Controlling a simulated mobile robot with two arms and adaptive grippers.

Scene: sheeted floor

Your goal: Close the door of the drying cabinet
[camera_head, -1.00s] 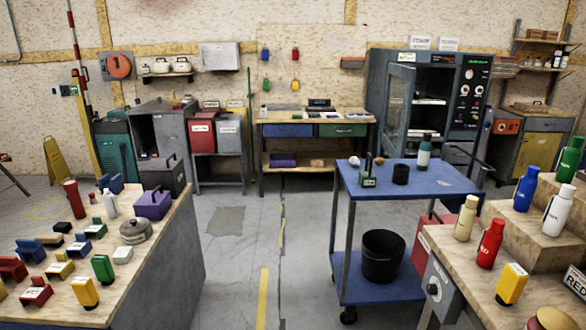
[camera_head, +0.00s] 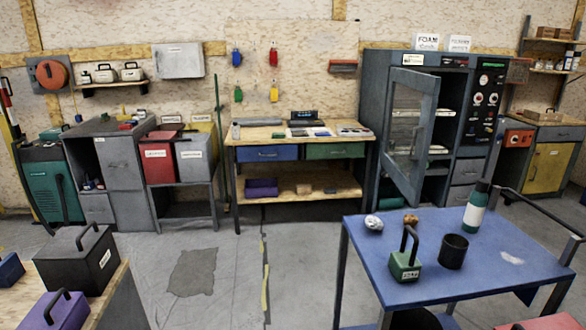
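The drying cabinet (camera_head: 488,105) is a tall dark grey unit against the back wall on the right, with a control panel of dials on its right side. Its glass-paned door (camera_head: 411,135) stands open, swung out toward me from the left side of the opening. Shelves with a few items show inside, to the right of the door. The door's handle is too small to make out clearly. Neither of my grippers is in view.
A blue cart (camera_head: 400,290) with a green weight, a dark cup and a bottle stands between me and the cabinet. A workbench (camera_head: 300,190) with drawers is left of the cabinet. A wooden table (camera_head: 105,300) is at lower left. The floor (camera_head: 235,270) between table and cart is clear.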

